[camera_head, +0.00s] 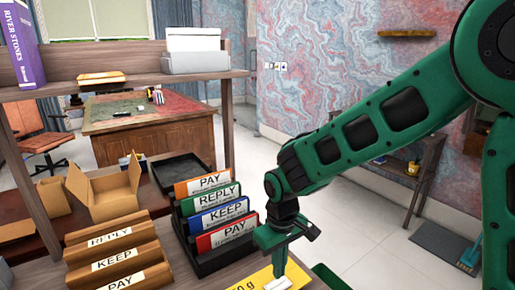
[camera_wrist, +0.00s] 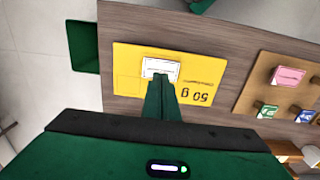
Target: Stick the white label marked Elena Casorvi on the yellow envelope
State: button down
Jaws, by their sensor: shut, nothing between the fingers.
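The yellow envelope (camera_wrist: 205,73), printed with "50 g", lies on the wooden desk top in the wrist view. It is partly visible at the bottom edge of the head view (camera_head: 256,279). A white label (camera_wrist: 160,68) lies on the envelope near its upper middle in the wrist view. It also shows below my fingers in the head view (camera_head: 281,284). Its writing is too small to read. My gripper (camera_wrist: 158,82) is shut and empty, with its fingertips at the label's near edge. I cannot tell whether they touch it. My fingers hide part of the envelope.
A rack of folders marked PAY, REPLY and KEEP (camera_head: 218,215) stands left of my gripper. Wooden blocks with labels (camera_head: 113,260) stand farther left. A board with pink, green and blue stamp-like pieces (camera_wrist: 288,84) lies right of the envelope in the wrist view.

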aim_at(278, 284)
jog(key=shift+r, duration=1.7)
jog(key=s+d+r+m, duration=0.2)
jog(key=d+r+m, duration=0.1)
jog(key=d, duration=0.8)
jog(key=s+d+r+m, duration=0.2)
jog(key=d+r+m, duration=0.1)
jog(key=d, duration=0.8)
jog(key=s+d+m, duration=0.7)
jog(key=s+d, duration=0.6)
jog(key=s, duration=0.4)
jog(key=shift+d+r, duration=0.15)
jog(key=shift+r, duration=0.2)
jog(key=shift+w, duration=0.1)
